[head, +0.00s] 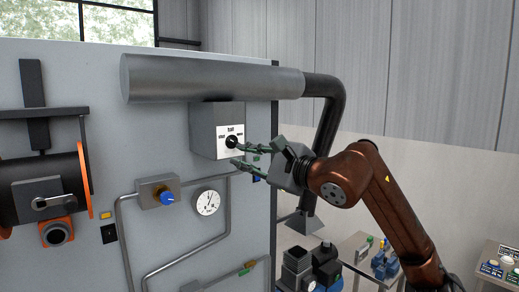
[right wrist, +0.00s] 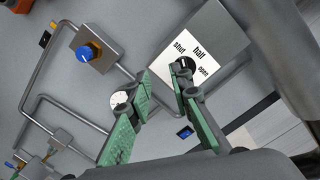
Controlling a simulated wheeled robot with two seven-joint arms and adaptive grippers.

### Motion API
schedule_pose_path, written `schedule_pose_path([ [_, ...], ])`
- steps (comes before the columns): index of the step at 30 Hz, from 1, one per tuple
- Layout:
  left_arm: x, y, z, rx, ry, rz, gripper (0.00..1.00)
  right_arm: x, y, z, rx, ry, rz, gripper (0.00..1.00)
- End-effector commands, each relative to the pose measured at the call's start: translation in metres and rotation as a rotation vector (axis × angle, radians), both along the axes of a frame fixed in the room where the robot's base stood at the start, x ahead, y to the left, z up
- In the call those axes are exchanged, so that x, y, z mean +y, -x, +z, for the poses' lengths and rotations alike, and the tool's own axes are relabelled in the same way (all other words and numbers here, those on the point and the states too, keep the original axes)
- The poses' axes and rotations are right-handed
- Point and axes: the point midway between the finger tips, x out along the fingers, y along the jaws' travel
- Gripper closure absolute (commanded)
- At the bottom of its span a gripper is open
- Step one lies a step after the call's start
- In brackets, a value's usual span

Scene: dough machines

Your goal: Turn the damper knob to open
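The damper knob (head: 232,142) is small, round and black, on a white plate lettered shut, half and open, on a grey box (head: 203,130). The knob shows in the right wrist view too (right wrist: 184,64). My right gripper (head: 238,153) is open with green fingers. One fingertip is at the knob and overlaps its edge; the other is apart, below it in the head view. I cannot tell whether the near fingertip touches the knob. Nothing is between the fingers in the right wrist view (right wrist: 163,80). My left gripper is out of view.
A thick grey duct (head: 210,80) runs just above the box, joining a black pipe (head: 328,110) at right. A blue knob (head: 167,198) and a white gauge (head: 207,202) sit lower on the panel among thin pipes. Tables with small parts stand at lower right.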

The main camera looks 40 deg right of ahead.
Motion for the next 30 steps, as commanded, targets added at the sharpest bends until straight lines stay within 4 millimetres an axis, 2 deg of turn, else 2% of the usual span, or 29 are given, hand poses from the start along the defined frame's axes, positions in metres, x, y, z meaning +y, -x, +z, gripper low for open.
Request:
schedule_pose_path([
  [1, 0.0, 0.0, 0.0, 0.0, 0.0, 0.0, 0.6, -0.013, 0.006, 0.009, -0.007, 0.012, -0.038, 0.8],
  [3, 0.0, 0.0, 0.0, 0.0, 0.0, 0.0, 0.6, -0.025, 0.012, 0.015, -0.009, 0.024, -0.074, 0.8],
  [6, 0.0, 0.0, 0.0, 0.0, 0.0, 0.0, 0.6, -0.033, 0.015, 0.019, -0.008, 0.031, -0.098, 0.8],
  [11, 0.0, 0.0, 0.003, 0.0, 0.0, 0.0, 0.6, -0.033, 0.009, 0.019, -0.007, 0.031, -0.101, 0.8],
  [30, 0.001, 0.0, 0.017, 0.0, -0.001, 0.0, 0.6, -0.028, -0.04, 0.02, -0.007, 0.029, -0.098, 0.8],
])
